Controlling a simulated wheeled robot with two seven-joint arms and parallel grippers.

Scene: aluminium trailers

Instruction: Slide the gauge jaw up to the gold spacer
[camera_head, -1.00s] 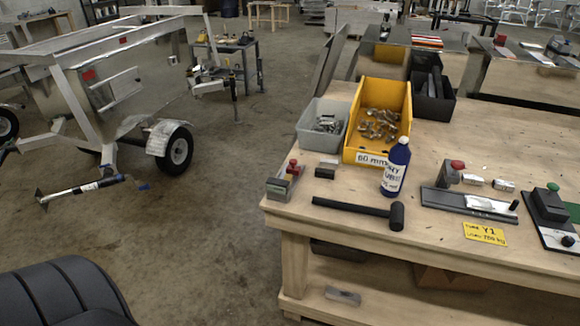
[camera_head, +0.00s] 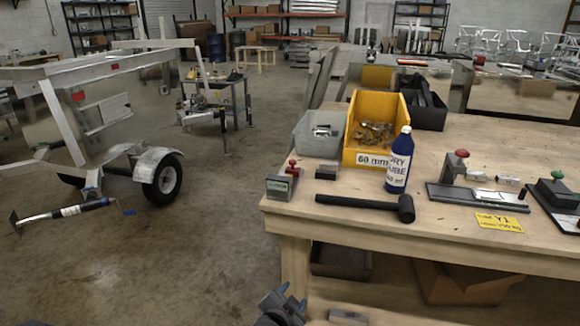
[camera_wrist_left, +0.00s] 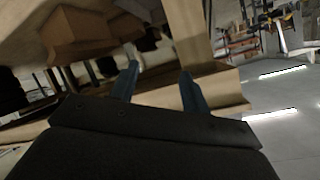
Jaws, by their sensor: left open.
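A grey rail fixture (camera_head: 472,204) with a red-knobbed upright block (camera_head: 453,168) lies on the right part of the workbench; it looks like the gauge with its jaw, but I cannot be sure. A pale piece rests on its rail. No gold spacer can be made out at this size. My left gripper (camera_head: 286,303) is at the bottom of the head view, below and in front of the bench edge, far from the fixture. Its two blue fingers stand apart and empty in the left wrist view (camera_wrist_left: 160,85). My right gripper is not in view.
On the workbench (camera_head: 345,224) stand a yellow bin (camera_head: 355,155), a grey bin (camera_head: 316,146), a blue bottle (camera_head: 399,165), a black mallet (camera_head: 365,206), a small red-knobbed device (camera_head: 282,186) and a green-knobbed fixture (camera_head: 556,195). A yellow card (camera_head: 498,222) lies before the rail fixture. A trailer stands left.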

